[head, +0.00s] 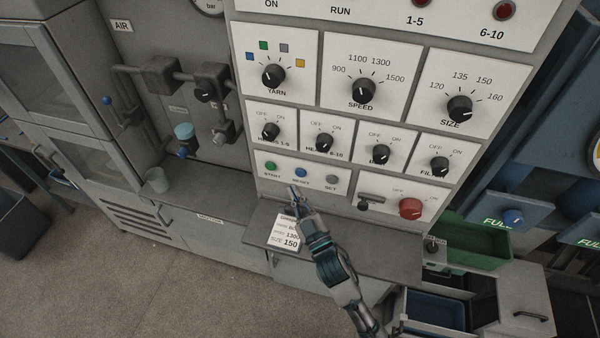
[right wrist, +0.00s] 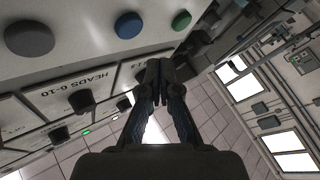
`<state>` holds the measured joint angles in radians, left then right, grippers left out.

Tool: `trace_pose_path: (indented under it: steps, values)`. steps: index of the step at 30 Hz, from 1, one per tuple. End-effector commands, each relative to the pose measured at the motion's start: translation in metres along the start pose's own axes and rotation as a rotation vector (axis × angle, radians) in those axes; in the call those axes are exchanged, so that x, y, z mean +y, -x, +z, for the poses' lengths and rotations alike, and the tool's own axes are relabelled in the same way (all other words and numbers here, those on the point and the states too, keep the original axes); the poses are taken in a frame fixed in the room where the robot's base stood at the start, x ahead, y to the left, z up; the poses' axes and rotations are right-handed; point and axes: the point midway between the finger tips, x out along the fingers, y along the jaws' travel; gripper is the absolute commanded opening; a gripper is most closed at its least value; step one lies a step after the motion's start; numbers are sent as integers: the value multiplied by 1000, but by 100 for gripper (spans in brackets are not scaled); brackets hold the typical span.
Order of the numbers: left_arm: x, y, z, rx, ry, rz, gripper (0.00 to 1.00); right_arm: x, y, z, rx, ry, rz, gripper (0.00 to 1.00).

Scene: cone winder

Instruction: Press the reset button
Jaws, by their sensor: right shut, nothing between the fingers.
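The reset button is the round blue button (head: 301,173) in the white strip between the green start button (head: 270,166) and the grey set button (head: 332,180). In the right wrist view the blue button (right wrist: 128,25) shows large, with the green button (right wrist: 181,20) on its right and the grey one (right wrist: 29,38) on its left. My right gripper (head: 295,191) is just below the blue button in the head view. Its fingers (right wrist: 158,66) are shut with nothing between them, and appear apart from the button. My left gripper is not in view.
Black knobs, such as the yarn knob (head: 273,75), stand out above the button row. A red knob (head: 410,208) is to the right. A white card (head: 286,232) is on the ledge below, behind my right gripper. A green bin (head: 470,243) is lower right.

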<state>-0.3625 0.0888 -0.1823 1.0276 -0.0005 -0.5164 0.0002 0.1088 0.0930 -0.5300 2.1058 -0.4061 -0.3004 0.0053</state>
Motion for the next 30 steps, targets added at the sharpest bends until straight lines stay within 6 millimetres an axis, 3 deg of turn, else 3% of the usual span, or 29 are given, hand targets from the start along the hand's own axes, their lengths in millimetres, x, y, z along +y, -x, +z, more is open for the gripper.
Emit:
trace_pose_path:
  steps: [9, 30]
  values:
    - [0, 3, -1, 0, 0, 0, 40, -11, 15, -11, -1, 0, 0, 0]
    - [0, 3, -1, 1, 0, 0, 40, -12, 15, -11, 0, 0, 0, 0]
